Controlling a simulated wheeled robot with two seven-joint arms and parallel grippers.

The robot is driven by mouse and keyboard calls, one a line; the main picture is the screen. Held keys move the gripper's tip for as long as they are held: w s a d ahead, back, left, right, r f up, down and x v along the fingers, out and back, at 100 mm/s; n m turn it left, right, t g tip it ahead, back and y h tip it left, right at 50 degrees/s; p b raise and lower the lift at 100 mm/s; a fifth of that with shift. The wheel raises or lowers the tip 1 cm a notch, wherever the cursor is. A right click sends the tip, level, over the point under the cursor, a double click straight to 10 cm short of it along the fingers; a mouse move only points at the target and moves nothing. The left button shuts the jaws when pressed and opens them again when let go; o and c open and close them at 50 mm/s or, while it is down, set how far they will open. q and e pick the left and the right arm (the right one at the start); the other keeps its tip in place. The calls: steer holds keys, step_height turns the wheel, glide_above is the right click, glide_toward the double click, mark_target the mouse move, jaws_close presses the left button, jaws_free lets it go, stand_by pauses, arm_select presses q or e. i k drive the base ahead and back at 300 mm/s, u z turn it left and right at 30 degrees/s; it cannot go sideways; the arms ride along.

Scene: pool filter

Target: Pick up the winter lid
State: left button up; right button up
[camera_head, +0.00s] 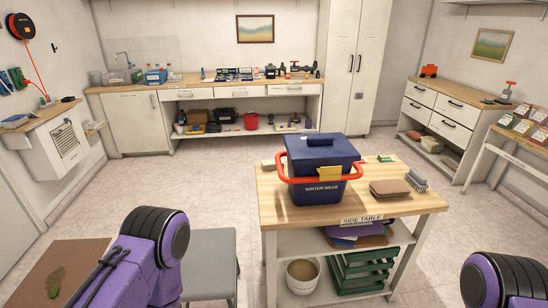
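A dark blue bin (318,194) with lettering that seems to read "WINTER WEAR" stands upright on the wooden side table (410,200). Its dark blue lid (321,152) sits on top, with a raised block in the middle of its far edge. A red-orange handle (282,170) runs around the bin just below the lid, with a yellow tag (329,173) at the front. Purple links of my two arms show at the lower left and lower right. Neither gripper is in view.
On the side table, a brown block (390,188) and a grey brush (416,181) lie right of the bin. A green crate (362,270) and a pale bucket (302,276) are below. A grey stool (209,262) stands left. The floor behind is clear.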

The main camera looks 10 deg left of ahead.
mark_target(313, 148)
steer(key=z, duration=0.8)
steer(key=i, duration=1.25)
steer(key=u, duration=0.8)
steer(key=i, duration=0.55)
steer(key=u, duration=0.6)
